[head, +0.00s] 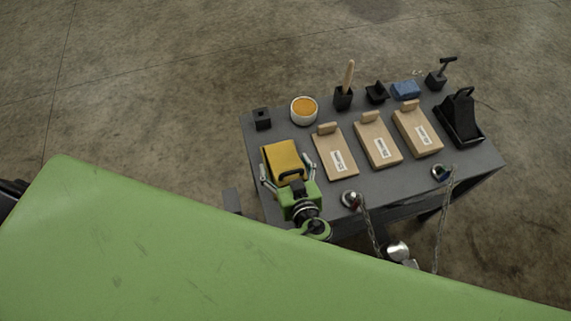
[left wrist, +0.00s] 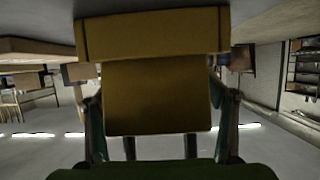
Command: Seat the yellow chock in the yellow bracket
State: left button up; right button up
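The yellow chock (head: 282,156) is a wedge-like block with a black handle, at the near left of the dark table. My left gripper (head: 288,175) is at its near side, fingers spread apart, one on each side of the handle. In the left wrist view, which looks upside down, the yellow chock (left wrist: 155,95) fills the middle between the two fingers (left wrist: 160,112). I see no clear grip on it; whether a finger touches it I cannot tell. I cannot make out a yellow bracket in either view.
The dark table (head: 405,180) holds several wooden boards (head: 335,155) with labels, a white bowl (head: 303,110), a blue block (head: 405,90) and a black handled piece (head: 460,115). Chains (head: 444,215) hang at its near edge. Concrete floor (head: 180,100) lies clear to the left.

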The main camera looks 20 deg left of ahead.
pick_arm(q)
jog(key=shift+s+d+r, duration=0.1)
jog(key=shift+s+r, duration=0.05)
jog(key=shift+r, duration=0.05)
jog(key=shift+s+d, duration=0.3)
jog(key=b+v, duration=0.1)
jog(key=v, duration=1)
jog(key=shift+r, duration=0.2)
pick_arm(e)
jog(key=shift+s+d+f, duration=0.2)
jog(key=shift+d+f, duration=0.25)
jog(key=shift+f, duration=0.25)
